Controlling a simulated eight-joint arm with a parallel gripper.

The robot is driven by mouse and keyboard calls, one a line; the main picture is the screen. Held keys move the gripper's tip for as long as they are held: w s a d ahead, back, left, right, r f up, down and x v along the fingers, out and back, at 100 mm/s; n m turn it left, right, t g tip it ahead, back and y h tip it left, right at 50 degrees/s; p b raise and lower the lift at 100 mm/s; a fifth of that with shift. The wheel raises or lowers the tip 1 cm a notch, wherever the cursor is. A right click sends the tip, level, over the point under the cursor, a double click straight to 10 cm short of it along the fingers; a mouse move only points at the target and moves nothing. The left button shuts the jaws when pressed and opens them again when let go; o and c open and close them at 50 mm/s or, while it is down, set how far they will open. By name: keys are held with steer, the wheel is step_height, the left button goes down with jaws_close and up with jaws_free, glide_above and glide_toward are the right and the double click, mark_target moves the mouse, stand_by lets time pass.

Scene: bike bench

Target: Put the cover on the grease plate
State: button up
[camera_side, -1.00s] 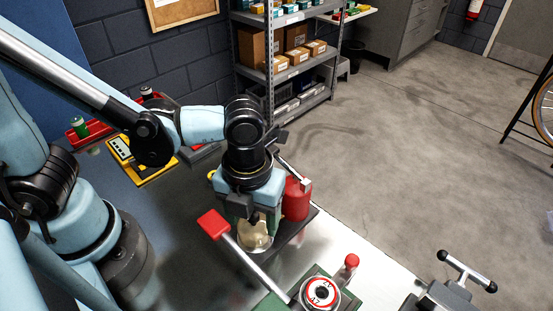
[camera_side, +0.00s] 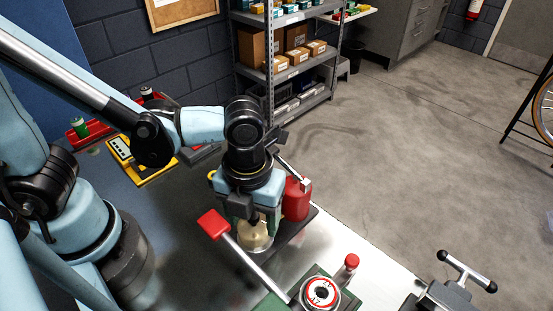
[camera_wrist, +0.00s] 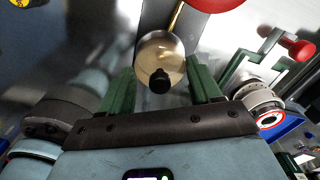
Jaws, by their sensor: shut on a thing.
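The cover (camera_side: 256,238) is a clear-looking, tan-tinted dome, low under my gripper in the side view. In the wrist view the cover (camera_wrist: 160,50) shows its black knob between the two green fingers. My gripper (camera_wrist: 162,85) points down and is shut on the cover, with a finger on each side. Its fingers are partly hidden in the side view. I cannot make out the grease plate as a separate thing. Whether the cover touches anything below it is not clear.
A red can (camera_side: 297,200) stands close at the right.

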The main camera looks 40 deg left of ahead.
steer(key=shift+f, duration=0.55)
steer(key=o, duration=0.8)
steer(key=shift+c, duration=0.2)
steer(key=shift+r, duration=5.5)
steer(key=w+a+n+t, duration=0.3)
steer(key=a+n, duration=0.5)
steer(key=n, duration=0.7)
steer(key=w+a+n+t, duration=0.3)
steer(key=a+n, duration=0.5)
steer(key=n, duration=0.7)
steer(key=shift+w+a+f+n+t, duration=0.15)
steer(key=shift+w+a+n+t, duration=0.1)
steer(key=shift+n+t, duration=0.25)
